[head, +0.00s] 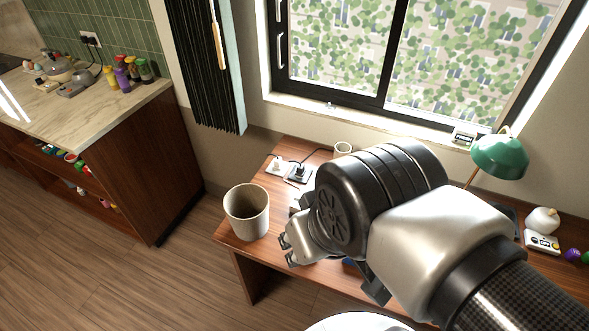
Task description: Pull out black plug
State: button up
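A black plug (300,168) sits in a small dark-edged socket block (294,179) on the wooden desk, left of my arm. A dark cord runs from it toward the back of the desk. A white socket or plug piece (276,163) lies just to its left. My gripper (287,250) is over the desk's front edge, right of the bin, nearer the camera than the plug and apart from it. It points left. Its small fingertips show, but their gap is unclear at this angle. My wrist hides much of the desk's middle.
A beige bin (247,212) stands at the desk's left end, close to my gripper. A small cup (343,149), a green lamp (499,157) and a white box (542,242) stand farther back or right. A wall outlet (91,38) is above the left counter.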

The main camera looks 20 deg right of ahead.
aim_at(300, 171)
jog(key=i+j+u, duration=0.3)
jog(key=j, duration=0.2)
jog(key=i+j+u, duration=0.25)
jog(key=j, duration=0.25)
jog(key=i+j+u, duration=0.3)
jog(key=i+z, duration=0.4)
jog(key=i+j+z, duration=0.45)
jog(key=z, duration=0.3)
jog(key=i+z, duration=0.15)
jog(key=z, duration=0.3)
jog(key=i+z, duration=0.2)
jog(key=z, duration=0.3)
jog(key=i+j+z, duration=0.1)
jog(key=z, duration=0.35)
jog(key=i+j+z, duration=0.15)
jog(key=z, duration=0.35)
jog(key=i+j+z, duration=0.1)
jog(key=z, duration=0.35)
jog(key=i+j+z, duration=0.2)
jog(key=j+z, duration=0.25)
jog(key=i+j+z, duration=0.2)
jog(key=z, duration=0.2)
jog(key=i+j+z, duration=0.1)
jog(key=j+z, duration=0.35)
